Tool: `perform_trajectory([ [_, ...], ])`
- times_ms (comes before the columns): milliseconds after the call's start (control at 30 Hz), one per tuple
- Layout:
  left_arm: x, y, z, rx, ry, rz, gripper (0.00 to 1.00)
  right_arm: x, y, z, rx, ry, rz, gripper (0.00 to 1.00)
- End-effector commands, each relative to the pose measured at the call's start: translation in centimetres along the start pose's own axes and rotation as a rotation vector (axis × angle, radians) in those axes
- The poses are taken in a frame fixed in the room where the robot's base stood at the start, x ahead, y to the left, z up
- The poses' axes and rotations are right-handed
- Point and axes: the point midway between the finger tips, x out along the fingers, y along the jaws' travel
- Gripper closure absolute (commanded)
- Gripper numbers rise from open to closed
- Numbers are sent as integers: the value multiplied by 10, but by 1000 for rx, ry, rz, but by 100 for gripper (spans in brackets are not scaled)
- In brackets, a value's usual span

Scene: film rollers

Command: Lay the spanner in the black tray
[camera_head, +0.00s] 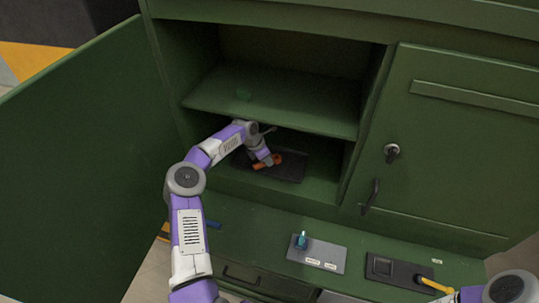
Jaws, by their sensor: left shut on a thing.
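The black tray (298,172) lies on the lower shelf inside the open green cabinet. My left gripper (268,160) reaches into this compartment and is over the left part of the tray. It is shut on an orange thing (276,161), which looks like the spanner, though it is small and partly hidden by the gripper. The orange thing is at or just above the tray; I cannot tell whether it touches. My right gripper is not in view; only part of that arm shows at the bottom right.
The open door (80,160) stands at the left, a closed door (450,150) at the right. On the ledge are a grey plate (325,257) with a teal knob and a black plate (385,270) by a yellow handle (434,286).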

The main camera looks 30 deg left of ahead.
Motion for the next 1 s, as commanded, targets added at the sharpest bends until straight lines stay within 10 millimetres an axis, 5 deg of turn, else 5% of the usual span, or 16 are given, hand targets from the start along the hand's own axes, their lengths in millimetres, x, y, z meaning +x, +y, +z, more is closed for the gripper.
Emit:
perform_trajectory([
  [433, 7, 21, 23, 0, -6, 1, 100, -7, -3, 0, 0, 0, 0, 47],
  [1000, 24, 25, 17, -1, 0, -1, 100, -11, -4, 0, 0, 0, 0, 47],
])
